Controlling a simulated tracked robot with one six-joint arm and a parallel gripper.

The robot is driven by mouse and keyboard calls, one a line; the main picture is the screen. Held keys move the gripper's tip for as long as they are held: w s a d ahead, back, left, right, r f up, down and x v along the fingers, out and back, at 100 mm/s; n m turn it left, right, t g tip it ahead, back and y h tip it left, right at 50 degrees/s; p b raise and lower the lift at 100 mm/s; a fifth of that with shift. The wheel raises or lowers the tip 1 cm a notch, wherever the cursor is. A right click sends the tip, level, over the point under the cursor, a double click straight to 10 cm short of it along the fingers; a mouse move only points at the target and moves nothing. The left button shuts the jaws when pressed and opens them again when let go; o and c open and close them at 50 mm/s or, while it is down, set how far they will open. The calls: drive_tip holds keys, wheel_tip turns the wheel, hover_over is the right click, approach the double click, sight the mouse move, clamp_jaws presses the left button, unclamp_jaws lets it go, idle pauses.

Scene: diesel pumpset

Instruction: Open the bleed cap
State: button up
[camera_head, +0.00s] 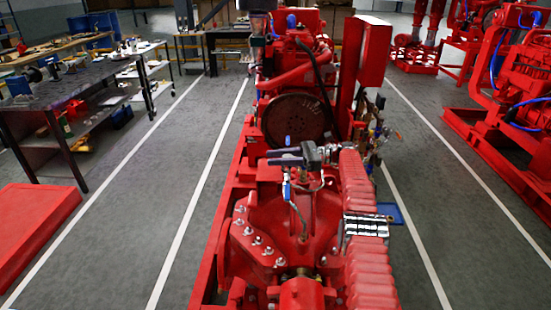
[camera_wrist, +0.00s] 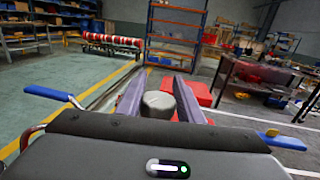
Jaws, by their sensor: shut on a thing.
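The bleed cap (camera_wrist: 158,104) is a grey, rounded metal cap. It shows in the wrist view between the two purple fingers of my gripper (camera_wrist: 158,98). My gripper is shut on it, with one finger on each side. In the head view my gripper (camera_head: 282,157) reaches left over the red pumpset (camera_head: 310,210), in front of the large dark round disc of the engine. The cap is hard to make out there, and its lower part is hidden in the wrist view.
Blue valve handles (camera_head: 287,190) stand close to my gripper; one blue handle (camera_wrist: 48,93) shows at the left of the wrist view. A workbench (camera_head: 60,95) with tools stands at the left. Another red machine (camera_head: 510,90) stands at the right. Open floor lies on both sides.

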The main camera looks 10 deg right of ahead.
drive_tip(key=shift+r, duration=0.2)
drive_tip(key=shift+c, duration=0.2)
drive_tip(key=o, duration=0.7)
drive_tip(key=shift+c, duration=0.2)
drive_tip(key=o, duration=0.4)
drive_tip(key=shift+f, duration=0.15)
